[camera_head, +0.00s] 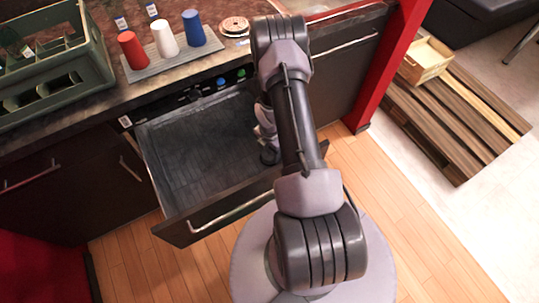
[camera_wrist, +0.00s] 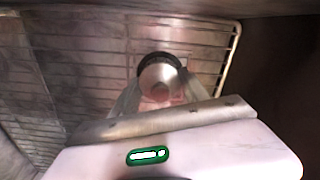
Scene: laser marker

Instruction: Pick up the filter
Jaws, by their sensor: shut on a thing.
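The filter (camera_wrist: 158,64) appears to be the round piece with a dark rim and a shiny, pale centre in the wrist view. My gripper (camera_wrist: 160,86) is shut on it, with one finger on each side. In the head view my gripper (camera_head: 269,154) reaches down into the right part of the open drawer (camera_head: 190,150). My arm hides part of the drawer there, and I cannot make out the filter in that view. Whether the filter touches the drawer floor is unclear.
Red (camera_head: 132,50), white (camera_head: 164,39) and blue (camera_head: 193,28) cups stand on a grey mat (camera_head: 172,62) on the counter. A green crate (camera_head: 85,80) is at left. The drawer's front panel (camera_head: 200,222) and walls surround my gripper. A wooden box (camera_head: 425,60) sits on a pallet at right.

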